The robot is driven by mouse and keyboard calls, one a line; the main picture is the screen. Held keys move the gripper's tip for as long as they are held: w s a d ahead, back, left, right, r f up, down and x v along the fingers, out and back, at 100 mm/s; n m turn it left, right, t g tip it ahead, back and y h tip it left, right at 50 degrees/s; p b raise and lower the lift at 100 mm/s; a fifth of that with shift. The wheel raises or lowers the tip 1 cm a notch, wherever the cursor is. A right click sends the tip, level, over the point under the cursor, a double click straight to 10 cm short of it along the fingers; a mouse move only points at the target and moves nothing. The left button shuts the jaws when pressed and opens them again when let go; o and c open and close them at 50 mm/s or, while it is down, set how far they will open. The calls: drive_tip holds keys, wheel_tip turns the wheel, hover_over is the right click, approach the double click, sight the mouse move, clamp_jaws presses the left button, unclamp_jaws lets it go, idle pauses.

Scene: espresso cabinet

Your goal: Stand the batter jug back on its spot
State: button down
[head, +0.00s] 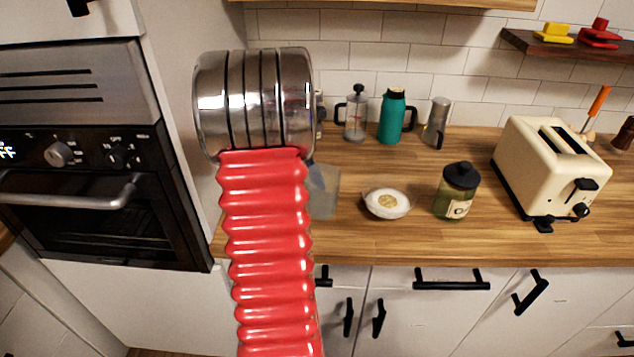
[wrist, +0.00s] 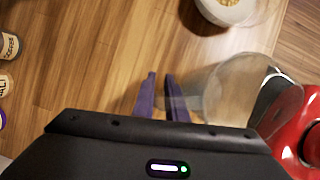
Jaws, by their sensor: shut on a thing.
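The batter jug (wrist: 232,88) is a clear, see-through vessel. In the wrist view it is right of my fingers, with a see-through part reaching between or behind them. In the head view the jug (head: 326,192) shows over the counter just right of my red arm, which hides its left part. My gripper (wrist: 161,82) has two purple fingers, shut on the jug; I cannot tell exactly which part they grip. In the head view my gripper is mostly hidden behind my arm. I cannot tell whether the jug's base touches the counter. Its spot cannot be made out.
A white bowl (head: 386,204) stands close right of the jug, then a black-lidded jar (head: 457,192) and a cream toaster (head: 550,168). A French press (head: 355,115), teal flask (head: 391,116) and metal pot (head: 437,122) line the back. A coffee container (wrist: 9,46) stands left in the wrist view.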

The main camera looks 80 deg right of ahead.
drive_tip(key=shift+f, duration=0.7)
drive_tip(key=shift+f, duration=0.1)
drive_tip(key=c, duration=1.8)
unclamp_jaws()
drive_tip(key=shift+o, duration=0.2)
drive_tip(key=v, duration=1.2)
